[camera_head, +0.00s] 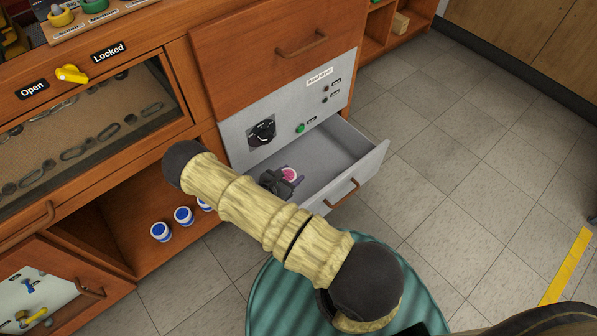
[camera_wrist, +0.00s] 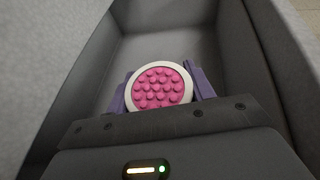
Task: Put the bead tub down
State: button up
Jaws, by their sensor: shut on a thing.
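The bead tub (camera_head: 290,174) is a small round tub with a white rim and pink beads on top. In the wrist view the bead tub (camera_wrist: 160,88) sits between the two purple fingers of my gripper (camera_wrist: 160,92). My gripper (camera_head: 289,178) is shut on it, over the inside of the open grey drawer (camera_head: 367,163). The drawer's floor (camera_wrist: 160,45) and walls surround the tub in the wrist view. The tub's underside is hidden, so I cannot tell whether it touches the drawer floor.
A grey panel (camera_head: 290,100) with a black dial and green button is above the drawer. Several blue-and-white tubs (camera_head: 184,215) stand on the lower shelf at left. A yellow switch (camera_head: 72,74) is by the "Open" and "Locked" labels. The drawer's far part is empty.

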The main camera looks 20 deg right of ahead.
jog(key=shift+d, duration=0.5)
jog(key=b, duration=0.7)
send_over(319, 166)
notch_tip(319, 166, down, 8)
jog(key=b, duration=0.5)
jog(key=shift+w+f, duration=0.1)
jog(key=shift+f, duration=0.05)
jog(key=shift+f+b, duration=1.25)
jog(key=shift+f, duration=0.55)
jog(key=shift+f, duration=0.1)
